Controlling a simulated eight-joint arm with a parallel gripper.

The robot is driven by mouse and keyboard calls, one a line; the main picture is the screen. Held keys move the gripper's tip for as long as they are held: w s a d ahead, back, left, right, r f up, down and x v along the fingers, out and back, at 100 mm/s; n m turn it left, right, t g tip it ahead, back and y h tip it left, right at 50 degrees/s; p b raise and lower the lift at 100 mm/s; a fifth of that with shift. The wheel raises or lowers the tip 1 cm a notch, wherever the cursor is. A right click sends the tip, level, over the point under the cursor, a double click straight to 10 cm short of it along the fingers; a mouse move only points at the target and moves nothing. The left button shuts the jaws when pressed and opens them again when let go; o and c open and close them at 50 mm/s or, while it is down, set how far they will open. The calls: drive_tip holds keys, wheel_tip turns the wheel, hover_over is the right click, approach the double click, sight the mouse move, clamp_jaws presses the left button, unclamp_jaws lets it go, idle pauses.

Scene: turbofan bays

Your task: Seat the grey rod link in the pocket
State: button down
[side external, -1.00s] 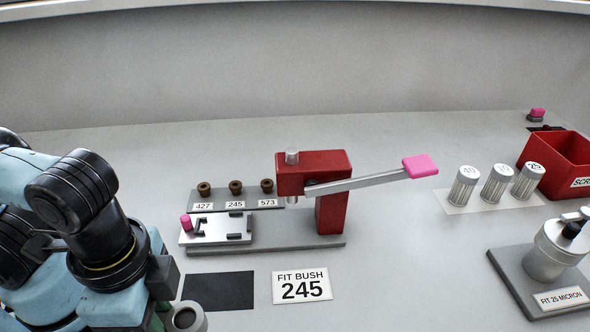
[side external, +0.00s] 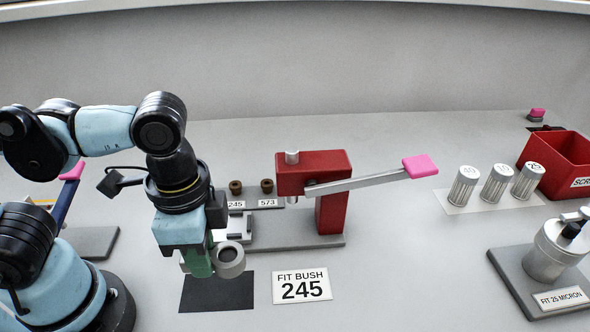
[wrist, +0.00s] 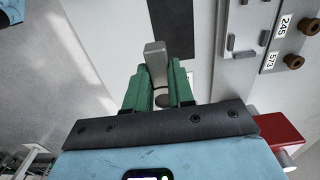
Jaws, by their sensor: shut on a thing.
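The grey rod link (side external: 230,257), with a round bored end, is held in my gripper (side external: 200,268) above the black mat. In the wrist view the link (wrist: 155,62) stands between the green fingers of my gripper (wrist: 158,80), which are shut on it. The light metal plate with the pocket (side external: 240,229) lies on the press base, just behind my gripper and mostly hidden by it in the side view. In the wrist view the plate (wrist: 240,63) is to the right of the fingers, with small raised dark blocks on it. The link is apart from the plate.
The red press (side external: 333,190) with its pink-tipped lever (side external: 360,182) stands right of the plate. Brown bushes (side external: 267,186) stand in a row behind it. A black mat (side external: 217,297) and a "FIT BUSH 245" card (side external: 302,286) lie in front.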

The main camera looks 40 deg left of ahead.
drive_tip(key=w+a+f, duration=0.1)
drive_tip(key=w+a, duration=0.9)
drive_tip(key=a, duration=0.2)
drive_tip(key=shift+s+d+f, duration=0.1)
drive_tip(key=shift+s+f, duration=0.05)
drive_tip(key=shift+f, duration=2.7)
drive_tip(key=shift+f, duration=0.95)
drive_tip(key=c, duration=0.9)
unclamp_jaws()
drive_tip(key=shift+o, duration=0.4)
drive_tip(key=o, duration=0.3)
drive_tip(key=shift+o, duration=0.2)
